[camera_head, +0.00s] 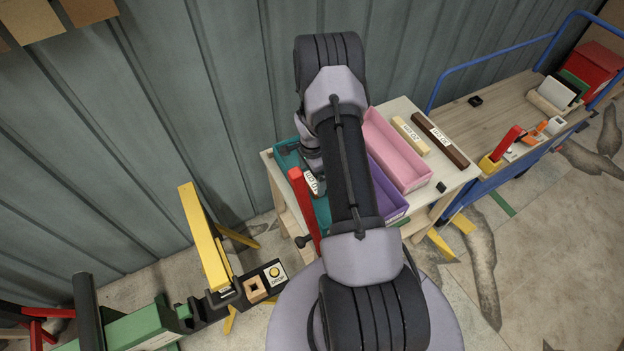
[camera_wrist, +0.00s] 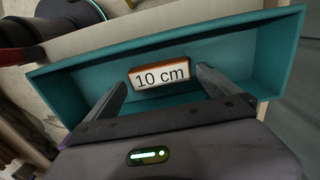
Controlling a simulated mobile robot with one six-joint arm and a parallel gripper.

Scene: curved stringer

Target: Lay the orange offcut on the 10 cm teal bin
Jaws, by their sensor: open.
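The orange offcut (camera_wrist: 160,73), a short block with a white "10 cm" label, appears inside the teal bin (camera_wrist: 270,62) in the wrist view. In the head view its label (camera_head: 312,183) shows just below my wrist. My gripper (camera_wrist: 162,77) is open, with one fingertip near each end of the block. I see no clear grip on it, and whether the tips touch it I cannot tell. In the head view the teal bin (camera_head: 322,214) is at the left of the table, partly hidden by my arm.
A pink bin (camera_head: 398,152) and a purple bin (camera_head: 388,195) stand right of the teal bin. A cream strip (camera_head: 410,136) and a dark brown strip (camera_head: 440,140) lie beyond. A red upright bar (camera_head: 303,208) stands at the table's front left. A blue-railed cart (camera_head: 500,125) is at right.

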